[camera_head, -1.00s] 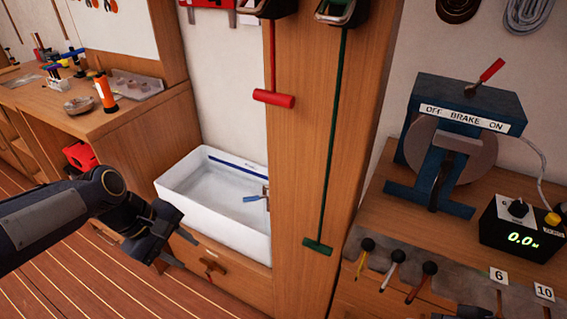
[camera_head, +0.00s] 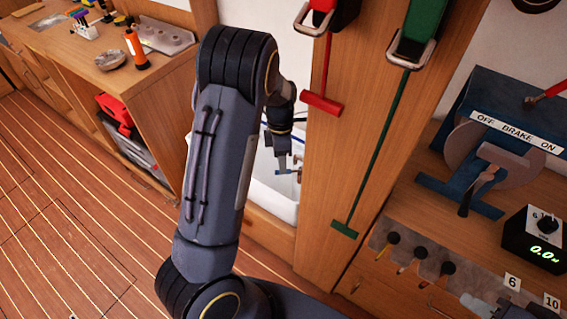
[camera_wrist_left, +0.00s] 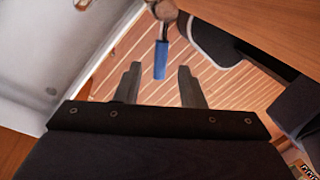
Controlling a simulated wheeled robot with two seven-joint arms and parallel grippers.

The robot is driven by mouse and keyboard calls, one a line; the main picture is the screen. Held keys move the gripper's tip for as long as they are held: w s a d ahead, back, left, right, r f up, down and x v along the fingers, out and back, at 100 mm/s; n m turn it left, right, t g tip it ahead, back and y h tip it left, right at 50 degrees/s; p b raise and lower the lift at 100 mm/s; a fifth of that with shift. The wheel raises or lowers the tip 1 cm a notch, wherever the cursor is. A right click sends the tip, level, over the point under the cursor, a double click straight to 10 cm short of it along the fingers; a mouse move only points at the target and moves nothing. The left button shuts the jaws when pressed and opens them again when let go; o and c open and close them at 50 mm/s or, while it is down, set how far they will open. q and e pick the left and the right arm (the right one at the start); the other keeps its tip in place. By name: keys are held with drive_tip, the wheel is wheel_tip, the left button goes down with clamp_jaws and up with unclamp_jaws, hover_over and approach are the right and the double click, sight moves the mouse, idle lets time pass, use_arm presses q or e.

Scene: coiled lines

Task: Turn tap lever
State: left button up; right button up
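The blue tap lever (camera_head: 289,171) sticks out at the right side of the white sink (camera_head: 282,204), close beside my left gripper (camera_head: 282,162) in the head view. In the left wrist view, the blue lever (camera_wrist_left: 161,60) hangs from a metal tap body (camera_wrist_left: 166,10). There my left gripper (camera_wrist_left: 160,70) is open, with its two fingers apart and the lever's end showing between the tips. I cannot tell whether a finger touches it. My left arm hides much of the sink in the head view. My right gripper is not in view.
A wooden post (camera_head: 338,155) stands right of the sink, with a red T-handle (camera_head: 322,103) and a green T-handle (camera_head: 344,229) hanging on it. A workbench (camera_head: 130,85) is at the left. The striped floor (camera_head: 70,190) is clear.

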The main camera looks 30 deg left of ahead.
use_arm(q)
drive_tip(key=shift+s+d+f, duration=0.1)
drive_tip(key=shift+s+f, duration=0.1)
drive_tip(key=shift+f, duration=0.8)
drive_tip(key=shift+c, duration=0.4)
clamp_jaws()
